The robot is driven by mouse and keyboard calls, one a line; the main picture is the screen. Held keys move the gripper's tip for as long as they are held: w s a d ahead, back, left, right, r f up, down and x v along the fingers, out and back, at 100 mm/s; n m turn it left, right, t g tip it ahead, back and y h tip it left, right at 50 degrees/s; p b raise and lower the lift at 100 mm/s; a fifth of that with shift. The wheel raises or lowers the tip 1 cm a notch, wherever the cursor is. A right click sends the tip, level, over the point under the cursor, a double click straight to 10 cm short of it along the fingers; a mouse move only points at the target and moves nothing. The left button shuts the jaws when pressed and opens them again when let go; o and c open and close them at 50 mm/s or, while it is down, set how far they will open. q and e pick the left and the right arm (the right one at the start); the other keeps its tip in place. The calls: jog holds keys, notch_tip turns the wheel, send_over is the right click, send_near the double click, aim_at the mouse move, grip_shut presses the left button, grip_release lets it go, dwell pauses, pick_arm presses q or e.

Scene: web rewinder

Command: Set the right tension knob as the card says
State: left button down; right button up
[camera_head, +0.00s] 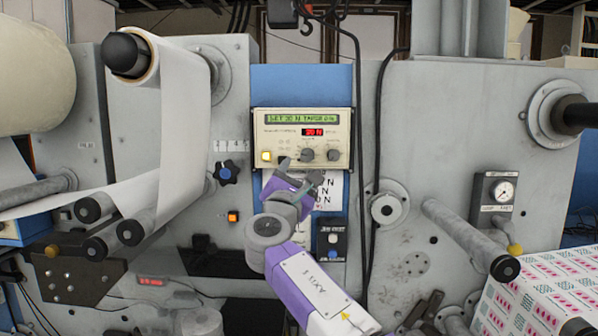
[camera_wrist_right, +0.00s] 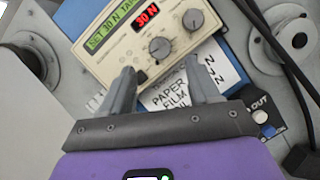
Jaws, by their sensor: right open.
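The cream tension controller (camera_head: 270,130) is on the blue panel at centre. Its green display seems to read SET 30 N TAPER; the red readout (camera_wrist_right: 146,14) shows 30 N. Two grey knobs sit below: a left knob (camera_wrist_right: 160,47) and a right knob (camera_head: 333,155), which also shows in the wrist view (camera_wrist_right: 192,20). The white card (camera_wrist_right: 168,99) below lists PAPER and FILM with N values; my gripper partly hides it. My right gripper (camera_head: 300,170) is open and empty, just below the knobs and touching neither. In the wrist view its fingertips (camera_wrist_right: 159,72) point at the controller.
A lit yellow button (camera_head: 266,157) is at the controller's lower left. A black star knob (camera_head: 226,172) is on the left panel. Black cables (camera_head: 359,100) hang right of the controller. A small dark box with a blue button (camera_head: 332,240) is below the card. Rollers project at both sides.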

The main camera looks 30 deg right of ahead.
aim_at(307, 158)
jog(key=w+d+n+t+y+p, duration=0.1)
jog(key=n, duration=0.2)
jog(key=w+d+r+n+t+y+p, duration=0.1)
jog(key=w+d+n, duration=0.1)
jog(key=n, duration=0.1)
jog(key=w+d+n+t+y+p, duration=0.1)
jog(key=d+n, duration=0.1)
jog(key=n, duration=0.1)
jog(key=shift+w+r+p, duration=0.35)
jog(key=shift+w+r, duration=0.05)
jog(key=shift+c, duration=0.4)
jog(key=c, duration=1)
